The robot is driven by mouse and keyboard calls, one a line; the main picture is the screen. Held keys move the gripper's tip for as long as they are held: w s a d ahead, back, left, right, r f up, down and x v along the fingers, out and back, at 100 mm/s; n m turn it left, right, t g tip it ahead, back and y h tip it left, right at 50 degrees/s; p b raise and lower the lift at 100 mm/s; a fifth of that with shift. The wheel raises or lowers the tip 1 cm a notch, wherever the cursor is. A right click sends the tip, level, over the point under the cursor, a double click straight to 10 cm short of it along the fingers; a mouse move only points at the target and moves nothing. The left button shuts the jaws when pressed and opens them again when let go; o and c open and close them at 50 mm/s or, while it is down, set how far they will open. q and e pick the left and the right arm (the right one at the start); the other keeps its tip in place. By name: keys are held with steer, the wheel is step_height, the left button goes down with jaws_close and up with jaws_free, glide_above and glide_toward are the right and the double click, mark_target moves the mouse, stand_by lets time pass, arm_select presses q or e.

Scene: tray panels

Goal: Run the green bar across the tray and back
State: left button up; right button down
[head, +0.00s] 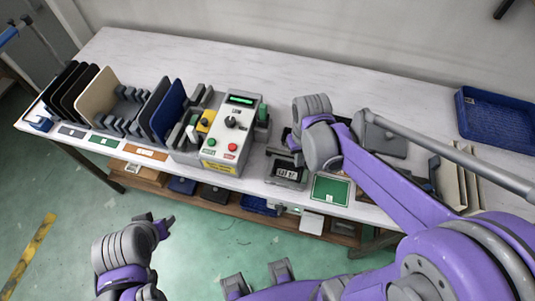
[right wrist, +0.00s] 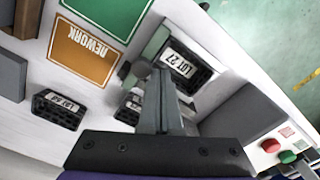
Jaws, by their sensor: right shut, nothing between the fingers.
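A small green upright piece (head: 263,112) stands at the right side of the grey control box (head: 232,130) in the head view; I cannot tell whether it is the green bar. A dark tray marked LOT 27 (head: 288,170) lies right of the box, and it also shows in the right wrist view (right wrist: 182,66). My right gripper (head: 289,141) is above the table just behind this tray; its fingers (right wrist: 157,80) are together and empty. My left gripper (head: 163,221) is off the table's front, holding nothing visible; its jaw opening is unclear.
Upright panels (head: 98,95) stand in racks at the left. A blue bin (head: 497,122) is at the far right.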

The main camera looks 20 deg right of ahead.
steer(key=shift+w+a, duration=0.25)
steer(key=shift+a, duration=0.1)
arm_select(q)
step_height(320, 180, up, 6)
steer(key=w+p, duration=0.2)
steer(key=p, duration=0.2)
steer(key=shift+w+f, duration=0.15)
arm_select(e)
step_height(320, 180, up, 7)
stand_by(0.4)
steer(key=s+a+r+t, duration=0.2)
steer(key=s+a+t, duration=0.1)
steer(key=s+t, duration=0.2)
steer(key=shift+s+a+r+n+t, duration=0.15)
steer(key=shift+a+r+n+t, duration=0.05)
steer(key=shift+n+t, duration=0.2)
arm_select(q)
steer(key=shift+d, duration=0.1)
stand_by(0.7)
